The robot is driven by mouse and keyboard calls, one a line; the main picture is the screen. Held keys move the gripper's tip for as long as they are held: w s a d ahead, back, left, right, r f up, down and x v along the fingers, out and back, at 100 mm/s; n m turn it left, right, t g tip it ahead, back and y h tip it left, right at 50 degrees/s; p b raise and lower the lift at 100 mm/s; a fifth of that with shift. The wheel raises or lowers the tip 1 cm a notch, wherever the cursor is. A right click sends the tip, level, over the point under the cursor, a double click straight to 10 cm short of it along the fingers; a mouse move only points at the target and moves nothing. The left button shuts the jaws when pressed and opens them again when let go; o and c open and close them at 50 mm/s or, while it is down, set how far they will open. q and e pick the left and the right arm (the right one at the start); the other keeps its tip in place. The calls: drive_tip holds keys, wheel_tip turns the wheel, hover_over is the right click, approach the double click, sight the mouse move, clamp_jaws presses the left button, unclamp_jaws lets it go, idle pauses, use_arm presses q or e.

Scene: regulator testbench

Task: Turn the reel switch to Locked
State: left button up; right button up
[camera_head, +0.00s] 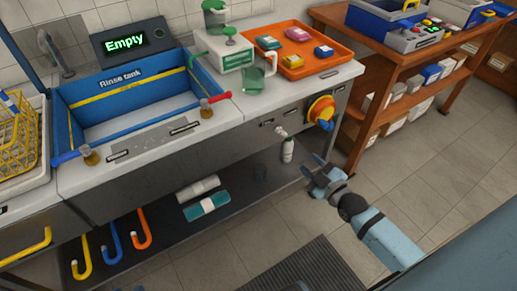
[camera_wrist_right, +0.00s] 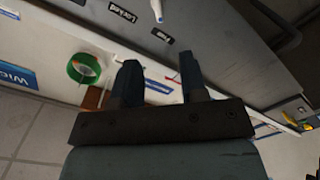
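The reel switch (camera_head: 281,132) is a small white lever on the grey front panel of the bench, left of the orange and yellow reel (camera_head: 320,109). In the right wrist view the lever (camera_wrist_right: 157,10) is cut by the top edge, its visible tip near the "Free" label (camera_wrist_right: 160,35). The "Locked" label (camera_wrist_right: 122,12) is to its left. My right gripper (camera_head: 322,176) is below and right of the switch, apart from it. In the right wrist view its two fingers (camera_wrist_right: 161,80) stand apart with nothing held. My left gripper is out of view.
A white bottle (camera_head: 288,151) stands on the lower shelf below the switch. The rinse tank (camera_head: 140,90) and an orange tray (camera_head: 306,52) are on the counter above. A wooden shelf (camera_head: 372,75) stands to the right. The floor around my right gripper is clear.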

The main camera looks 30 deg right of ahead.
sight(283, 134)
drive_tip(key=w, duration=0.5)
drive_tip(key=w+b, duration=0.1)
drive_tip(key=w, duration=0.3)
drive_tip(key=w+a+b, duration=0.1)
drive_tip(key=w, duration=0.4)
drive_tip(key=shift+w+f, duration=0.1)
drive_tip(key=shift+w, duration=0.2)
clamp_jaws()
